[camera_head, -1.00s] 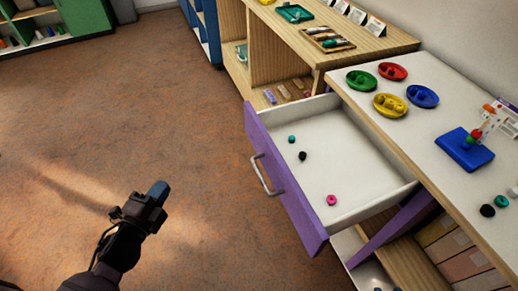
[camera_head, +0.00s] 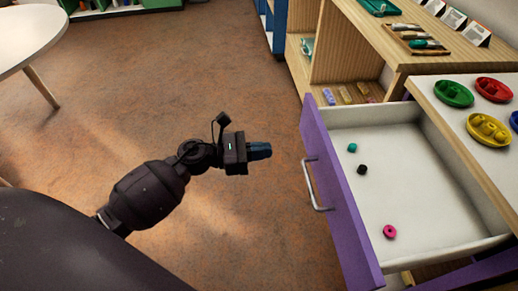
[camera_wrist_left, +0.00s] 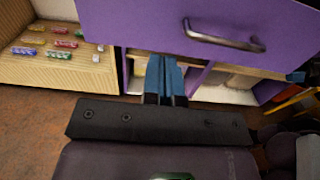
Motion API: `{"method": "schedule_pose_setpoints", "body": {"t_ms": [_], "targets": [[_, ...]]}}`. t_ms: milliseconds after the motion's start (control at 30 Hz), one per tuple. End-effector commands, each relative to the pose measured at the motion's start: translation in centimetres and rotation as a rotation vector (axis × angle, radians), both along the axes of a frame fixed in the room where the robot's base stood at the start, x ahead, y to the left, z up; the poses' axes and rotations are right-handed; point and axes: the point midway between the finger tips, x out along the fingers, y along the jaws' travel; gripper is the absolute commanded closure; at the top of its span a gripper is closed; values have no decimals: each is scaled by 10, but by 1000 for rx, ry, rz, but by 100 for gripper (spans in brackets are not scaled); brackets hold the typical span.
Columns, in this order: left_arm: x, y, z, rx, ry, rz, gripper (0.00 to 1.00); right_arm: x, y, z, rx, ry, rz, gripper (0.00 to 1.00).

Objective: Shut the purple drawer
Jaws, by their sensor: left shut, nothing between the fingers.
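The purple drawer (camera_head: 337,196) stands pulled out from under the white-topped table, its front facing left and its metal handle (camera_head: 314,186) on that front. Inside lie a teal bead (camera_head: 352,147), a black bead (camera_head: 362,169) and a pink bead (camera_head: 389,231). My left gripper (camera_head: 268,150) is shut and empty, to the left of the drawer front and apart from it, pointing at it. In the left wrist view the blue fingertips (camera_wrist_left: 165,75) are together below the purple front, with the handle (camera_wrist_left: 222,36) up and to the right. My right gripper is not in view.
The white tabletop (camera_head: 450,115) holds green (camera_head: 454,93), yellow (camera_head: 488,130) and red (camera_head: 493,89) dishes. A wooden shelf unit (camera_head: 345,45) stands behind the drawer. A round white table (camera_head: 30,35) is at the far left. The floor left of the drawer is clear.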

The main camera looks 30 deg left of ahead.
Motion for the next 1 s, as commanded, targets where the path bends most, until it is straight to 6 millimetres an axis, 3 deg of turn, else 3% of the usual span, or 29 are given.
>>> {"method": "schedule_pose_setpoints", "body": {"t_ms": [500, 1000], "targets": [[50, -70, 0, -5, 3, 0, 100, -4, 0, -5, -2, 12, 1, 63], [59, -83, 0, -3, 3, 1, 100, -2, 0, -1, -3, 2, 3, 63]]}}
